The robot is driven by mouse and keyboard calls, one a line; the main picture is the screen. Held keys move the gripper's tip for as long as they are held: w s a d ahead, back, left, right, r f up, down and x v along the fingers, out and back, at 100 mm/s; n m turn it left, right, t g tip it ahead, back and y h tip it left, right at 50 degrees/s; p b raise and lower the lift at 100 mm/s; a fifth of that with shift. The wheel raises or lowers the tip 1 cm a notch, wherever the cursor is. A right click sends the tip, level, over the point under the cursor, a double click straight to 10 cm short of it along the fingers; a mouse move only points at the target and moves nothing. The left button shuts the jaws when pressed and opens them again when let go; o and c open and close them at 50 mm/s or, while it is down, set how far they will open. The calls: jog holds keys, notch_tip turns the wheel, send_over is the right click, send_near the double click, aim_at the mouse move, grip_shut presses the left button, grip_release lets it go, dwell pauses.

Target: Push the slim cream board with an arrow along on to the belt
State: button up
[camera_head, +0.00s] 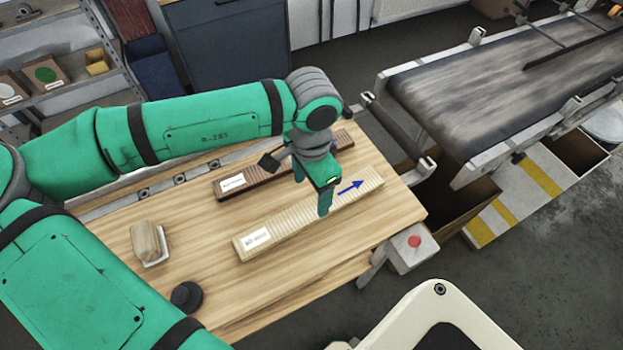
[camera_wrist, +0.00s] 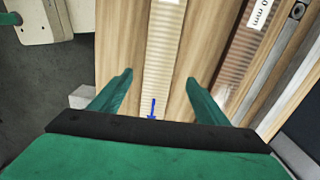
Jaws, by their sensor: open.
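The slim cream board (camera_head: 295,224) lies flat on the wooden table, a white label at its near left end and a blue arrow (camera_head: 350,188) towards its right end. The arrow points up and right, towards the belt. The dark conveyor belt (camera_head: 500,85) is at the upper right, beyond the table's edge. My gripper (camera_head: 310,192) is over the board, left of the arrow, with empty space between its fingers. In the wrist view the board (camera_wrist: 164,50) runs between the spread fingers of my gripper (camera_wrist: 158,80). I cannot tell whether the fingers touch the board.
A dark brown ribbed board (camera_head: 230,186) lies parallel behind the cream one. A tan block (camera_head: 146,240) and a black round object (camera_head: 187,297) are at the left. A grey box with a red button (camera_head: 410,249) hangs at the table's right edge. A gap separates table and belt.

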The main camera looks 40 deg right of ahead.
aim_at(313, 208)
notch_tip(313, 208, down, 7)
jog(key=shift+s+f, duration=0.15)
jog(key=shift+c, duration=0.4)
jog(key=c, duration=1.3)
jog(key=shift+d, duration=0.15)
